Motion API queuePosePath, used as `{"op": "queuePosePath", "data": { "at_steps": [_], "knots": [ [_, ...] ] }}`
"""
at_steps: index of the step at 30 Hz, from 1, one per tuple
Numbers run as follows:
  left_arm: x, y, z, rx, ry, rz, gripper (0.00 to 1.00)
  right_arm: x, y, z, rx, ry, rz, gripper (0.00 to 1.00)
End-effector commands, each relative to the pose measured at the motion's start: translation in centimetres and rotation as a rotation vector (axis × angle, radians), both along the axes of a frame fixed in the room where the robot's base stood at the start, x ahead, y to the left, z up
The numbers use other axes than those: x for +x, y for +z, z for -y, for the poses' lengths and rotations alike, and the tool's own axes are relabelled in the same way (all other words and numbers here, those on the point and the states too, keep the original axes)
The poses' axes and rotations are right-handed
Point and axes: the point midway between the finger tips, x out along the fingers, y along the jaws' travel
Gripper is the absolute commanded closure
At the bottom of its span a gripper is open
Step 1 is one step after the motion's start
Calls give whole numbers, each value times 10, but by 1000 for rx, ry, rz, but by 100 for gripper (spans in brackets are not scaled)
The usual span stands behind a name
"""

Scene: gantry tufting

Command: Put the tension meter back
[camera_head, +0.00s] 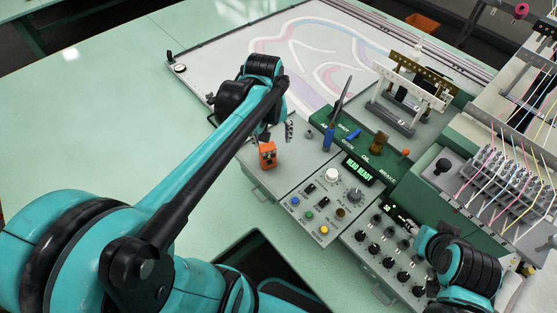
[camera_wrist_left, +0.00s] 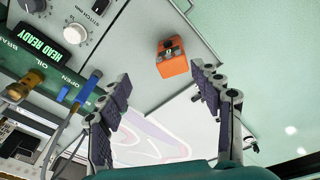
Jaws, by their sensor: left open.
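A small orange device (camera_head: 267,154), which I take to be the tension meter, sits on the grey surface at the upper left of the control panel. In the left wrist view the orange device (camera_wrist_left: 172,58) has a dark grey part on top and stands beyond the fingertips. My left gripper (camera_head: 250,124) is open and empty just behind it in the head view, partly hidden by my own arm. In the left wrist view its two dark, ridged fingers (camera_wrist_left: 161,72) are spread wide, with the device apart from both.
The control panel (camera_head: 318,205) has buttons, knobs and a green "HEAD READY" display (camera_head: 358,171). Blue-handled tools (camera_head: 328,138) and an amber-capped part (camera_head: 379,143) stand behind it. A threaded rack (camera_head: 505,170) is at right. The pale green table (camera_head: 110,120) is clear at left.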

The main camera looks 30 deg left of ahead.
Motion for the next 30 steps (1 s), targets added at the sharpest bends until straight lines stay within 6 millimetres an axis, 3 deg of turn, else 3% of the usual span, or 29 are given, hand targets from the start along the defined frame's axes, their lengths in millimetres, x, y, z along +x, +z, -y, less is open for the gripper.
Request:
{"op": "queuePosePath", "data": {
  "at_steps": [1,6,12,30],
  "knots": [
    [-15,3,13,17,-70,51,35,0,0,0,0,0,0,60],
    [-51,5,46,91,-309,238,35,0,0,0,0,0,0,60],
    [-77,-4,69,168,-502,395,35,0,0,0,0,0,0,60],
    [-85,-8,76,201,-568,452,35,0,0,0,0,0,0,60]
  ]
}}
